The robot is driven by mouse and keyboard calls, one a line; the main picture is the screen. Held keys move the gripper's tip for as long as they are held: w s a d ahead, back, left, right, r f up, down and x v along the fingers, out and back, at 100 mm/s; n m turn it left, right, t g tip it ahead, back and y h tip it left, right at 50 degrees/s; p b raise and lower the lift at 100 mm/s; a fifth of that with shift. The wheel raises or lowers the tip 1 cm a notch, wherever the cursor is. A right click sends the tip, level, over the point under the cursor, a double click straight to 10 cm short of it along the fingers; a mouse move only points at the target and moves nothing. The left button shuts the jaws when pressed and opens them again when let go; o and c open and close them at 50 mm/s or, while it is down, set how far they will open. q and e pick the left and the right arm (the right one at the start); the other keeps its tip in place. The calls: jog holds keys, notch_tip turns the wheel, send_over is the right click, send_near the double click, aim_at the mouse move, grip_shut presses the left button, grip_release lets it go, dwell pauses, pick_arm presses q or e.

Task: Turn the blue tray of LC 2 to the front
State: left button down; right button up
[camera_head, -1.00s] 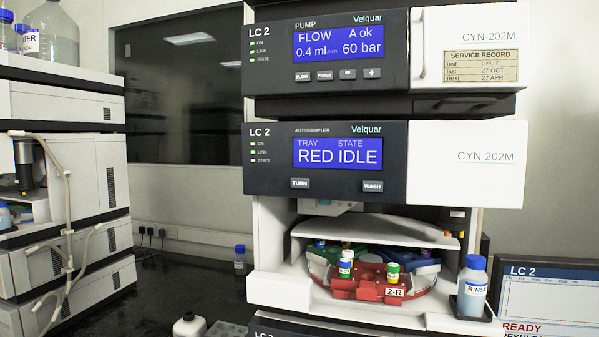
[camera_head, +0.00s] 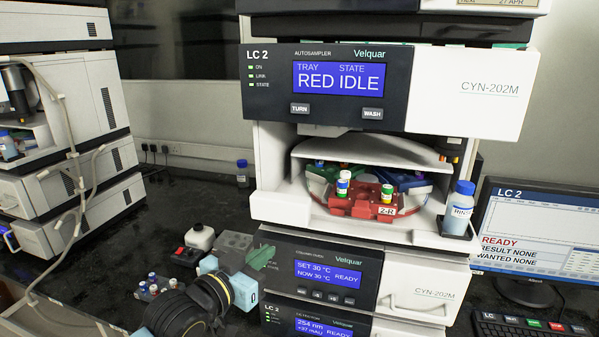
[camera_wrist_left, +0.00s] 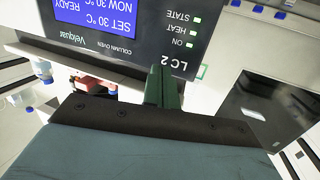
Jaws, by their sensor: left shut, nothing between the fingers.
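The LC 2 autosampler (camera_head: 470,90) shows TRAY RED and STATE IDLE on its display (camera_head: 341,77). Its TURN button (camera_head: 300,108) and WASH button (camera_head: 372,114) sit below the display. In the open bay, the red tray (camera_head: 362,207) labelled 2-R is at the front with capped vials. The blue tray (camera_head: 412,181) is behind it at the right, partly hidden. My left gripper (camera_head: 262,257) is shut and empty, by the left edge of the column oven and below the TURN button. Its green fingers (camera_wrist_left: 164,92) show in the left wrist view. My right gripper is out of view.
A RINSE bottle (camera_head: 459,208) stands at the bay's right side. The column oven (camera_head: 420,285) is below. A monitor (camera_head: 540,225) reads READY.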

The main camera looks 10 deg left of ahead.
pick_arm(q)
jog(key=s+d+r+m+h, duration=0.1)
jog(key=s+r+m+h, duration=0.1)
jog(key=r, duration=0.7)
jog(key=s+d+r+m+t+h+p, duration=0.1)
jog(key=s+r+h, duration=0.3)
jog(key=r, duration=0.5)
jog(key=s+d+r+m+h, duration=0.3)
jog(key=s+r, duration=0.1)
jog(key=r, duration=0.4)
jog(key=shift+d+r+t+h+p, duration=0.2)
jog(key=shift+r+t+h+p, duration=0.1)
jog(key=shift+r+t, duration=0.1)
jog(key=shift+w, duration=0.2)
send_near(300, 108)
jog(key=shift+w+d+r+b, duration=0.1)
jog(key=shift+w+d+r, duration=0.35)
jog(key=shift+d+r, duration=0.3)
jog(key=shift+w+d+r+b, duration=0.1)
jog(key=shift+w+d+r, duration=0.35)
jog(key=shift+d, duration=0.35)
jog(key=shift+w+d+r+b, duration=0.1)
jog(key=shift+w+d+r, duration=0.3)
jog(key=shift+d+r, duration=0.35)
jog(key=shift+f, duration=0.1)
jog(key=shift+w, duration=0.1)
jog(key=shift+w, duration=0.3)
